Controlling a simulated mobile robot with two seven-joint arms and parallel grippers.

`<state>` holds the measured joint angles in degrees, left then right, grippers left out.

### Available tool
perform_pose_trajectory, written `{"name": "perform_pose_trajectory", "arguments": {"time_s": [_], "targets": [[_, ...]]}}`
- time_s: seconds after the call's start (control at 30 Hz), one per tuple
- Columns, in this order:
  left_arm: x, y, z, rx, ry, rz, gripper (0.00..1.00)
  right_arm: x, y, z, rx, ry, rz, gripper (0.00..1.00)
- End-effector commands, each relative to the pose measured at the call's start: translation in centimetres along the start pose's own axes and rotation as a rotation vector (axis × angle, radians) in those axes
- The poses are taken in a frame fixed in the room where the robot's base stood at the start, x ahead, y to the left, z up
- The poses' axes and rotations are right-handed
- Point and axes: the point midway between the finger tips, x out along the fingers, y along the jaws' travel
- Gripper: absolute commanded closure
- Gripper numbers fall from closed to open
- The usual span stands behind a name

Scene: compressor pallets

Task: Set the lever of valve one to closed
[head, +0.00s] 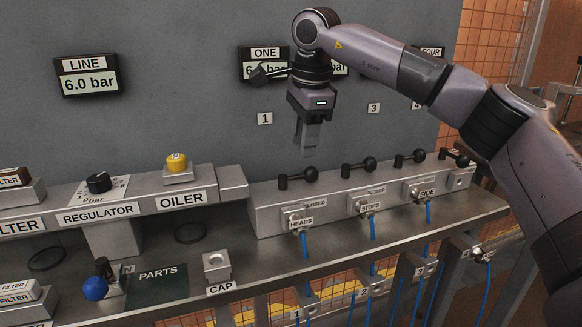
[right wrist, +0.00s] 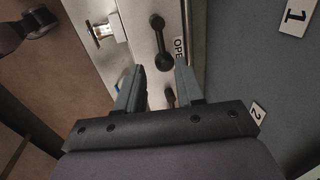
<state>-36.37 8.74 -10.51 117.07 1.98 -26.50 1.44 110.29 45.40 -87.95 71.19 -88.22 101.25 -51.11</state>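The lever of valve one (head: 297,177) is black with a ball knob. It lies along the top of the valve block (head: 268,214), above the HEADS label, with its knob to the right. In the right wrist view a black lever (right wrist: 160,42), apparently the same one, lies beside a partly cut-off label (right wrist: 179,50) reading "OPE". My right gripper (head: 307,150) points down, just above and behind this lever in the head view. In the right wrist view the gripper (right wrist: 158,88) has its fingers apart with nothing between them; the lever is beyond the tips. My left gripper is not in view.
More black levers (head: 359,167) stand to the right on the same block. Blue hoses (head: 372,228) hang from its front. The regulator (head: 98,183) and oiler (head: 177,164) are to the left. The grey wall behind carries number plates (head: 265,118) and pressure displays (head: 86,77).

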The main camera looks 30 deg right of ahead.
Motion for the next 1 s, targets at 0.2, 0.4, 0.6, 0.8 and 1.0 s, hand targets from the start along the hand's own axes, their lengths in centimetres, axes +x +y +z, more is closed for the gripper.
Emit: {"name": "perform_pose_trajectory", "arguments": {"time_s": [0.2, 0.4, 0.6, 0.8, 1.0], "targets": [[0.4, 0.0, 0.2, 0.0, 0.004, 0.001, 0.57, 1.5, 0.0, -0.7, 0.005, 0.017, -0.003, 0.63], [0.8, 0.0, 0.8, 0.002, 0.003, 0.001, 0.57, 4.7, 0.0, -0.7, 0.006, 0.015, -0.003, 0.63], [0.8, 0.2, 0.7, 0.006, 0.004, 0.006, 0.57, 6.5, 0.0, -0.6, 0.005, 0.014, -0.003, 0.63], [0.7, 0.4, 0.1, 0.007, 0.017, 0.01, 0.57, 6.8, -0.1, -0.6, 0.005, 0.012, -0.005, 0.63], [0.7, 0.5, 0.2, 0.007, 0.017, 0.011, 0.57, 6.8, -0.1, -0.6, 0.005, 0.012, -0.005, 0.92]]}}
